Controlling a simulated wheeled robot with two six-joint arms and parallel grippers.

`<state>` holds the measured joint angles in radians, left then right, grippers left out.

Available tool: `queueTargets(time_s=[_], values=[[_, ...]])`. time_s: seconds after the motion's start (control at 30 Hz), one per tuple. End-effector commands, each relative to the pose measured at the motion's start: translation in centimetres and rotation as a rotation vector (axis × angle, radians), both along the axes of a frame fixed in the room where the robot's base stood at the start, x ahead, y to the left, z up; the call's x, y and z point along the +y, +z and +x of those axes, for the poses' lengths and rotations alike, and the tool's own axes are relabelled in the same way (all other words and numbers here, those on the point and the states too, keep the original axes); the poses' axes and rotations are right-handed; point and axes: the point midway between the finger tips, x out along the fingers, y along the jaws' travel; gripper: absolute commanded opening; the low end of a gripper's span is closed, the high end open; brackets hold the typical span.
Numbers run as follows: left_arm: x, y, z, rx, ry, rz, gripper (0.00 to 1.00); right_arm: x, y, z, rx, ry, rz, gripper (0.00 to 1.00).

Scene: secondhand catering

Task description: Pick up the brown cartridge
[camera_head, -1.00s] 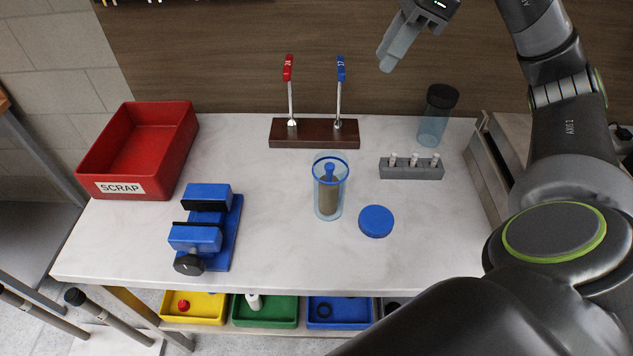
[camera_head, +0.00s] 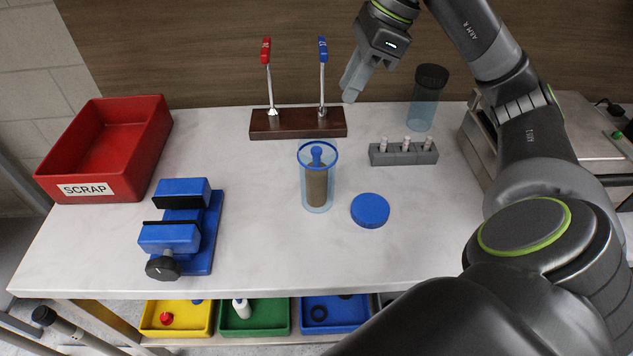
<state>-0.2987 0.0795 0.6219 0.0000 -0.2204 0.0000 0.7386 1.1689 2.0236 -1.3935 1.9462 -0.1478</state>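The brown cartridge (camera_head: 317,186) stands upright inside a clear, blue-rimmed cylinder (camera_head: 305,199) in the middle of the white table. A blue knob (camera_head: 317,155) tops the cartridge. A round blue lid (camera_head: 370,210) lies flat on the table just right of the cylinder. My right gripper (camera_head: 350,92) hangs in the air above the back of the table, up and to the right of the cartridge and apart from it. Its fingers appear edge-on, so I cannot tell whether they are open or shut. My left gripper is out of view.
A blue vise (camera_head: 212,240) and a red SCRAP bin (camera_head: 115,190) are on the left. A wooden base with red and blue levers (camera_head: 290,125) is behind the cylinder. A grey rack (camera_head: 380,157) and a black-capped clear container (camera_head: 424,112) stand at back right.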

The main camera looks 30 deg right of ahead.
Motion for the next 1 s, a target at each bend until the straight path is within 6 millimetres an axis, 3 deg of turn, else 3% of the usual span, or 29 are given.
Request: queueTargets(time_s=[0.3,0.67,1.0], values=[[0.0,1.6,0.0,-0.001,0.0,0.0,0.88,2.1,-5.6,1.1,0.004,0.002,0.005,0.25],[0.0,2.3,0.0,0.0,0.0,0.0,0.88,2.8,-7.9,1.6,0.002,0.001,0.002,0.25],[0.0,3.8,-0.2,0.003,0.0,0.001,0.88,4.0,-11.7,2.2,0.002,0.002,0.004,0.25]])
